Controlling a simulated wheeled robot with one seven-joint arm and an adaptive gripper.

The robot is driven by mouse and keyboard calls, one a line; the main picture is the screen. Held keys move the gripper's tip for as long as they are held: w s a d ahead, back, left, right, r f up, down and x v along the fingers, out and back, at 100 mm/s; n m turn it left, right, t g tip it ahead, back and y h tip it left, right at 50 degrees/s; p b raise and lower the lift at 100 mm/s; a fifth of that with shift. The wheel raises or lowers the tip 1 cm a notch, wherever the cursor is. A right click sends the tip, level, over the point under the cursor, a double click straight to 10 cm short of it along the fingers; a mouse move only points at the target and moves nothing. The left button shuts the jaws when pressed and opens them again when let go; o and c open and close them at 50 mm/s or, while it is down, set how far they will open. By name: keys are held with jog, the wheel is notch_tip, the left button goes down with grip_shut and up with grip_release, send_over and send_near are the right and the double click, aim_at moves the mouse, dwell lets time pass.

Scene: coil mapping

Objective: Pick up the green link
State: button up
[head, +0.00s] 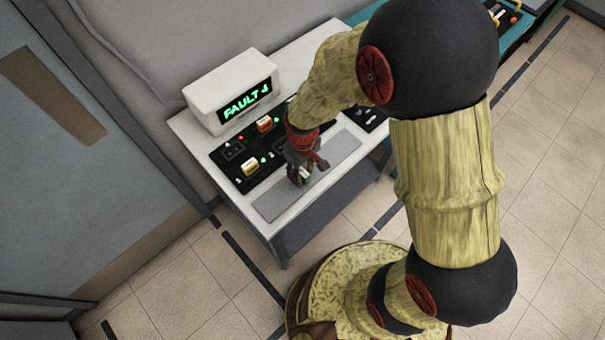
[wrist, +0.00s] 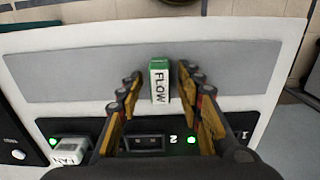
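The green link (wrist: 159,82) is a small block with a green end and a white face lettered FLOW. It is at the grey strip (wrist: 60,75) on the white table. In the head view only a little of it (head: 305,175) shows between the fingers. My gripper (wrist: 158,84) is open, with one finger on each side of the link. In the wrist view, gaps show between the link and both fingers. The fingers hide part of the panel.
A black panel (head: 232,154) with lights and sockets borders the strip. It holds an orange link (head: 264,124) and a yellow link (head: 250,166). A white display box (head: 220,90) reading FAULT stands behind. An empty-looking socket (wrist: 143,142) lies below the green link.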

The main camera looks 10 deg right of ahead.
grip_shut()
jog(key=shift+r, duration=0.1)
dwell(0.5)
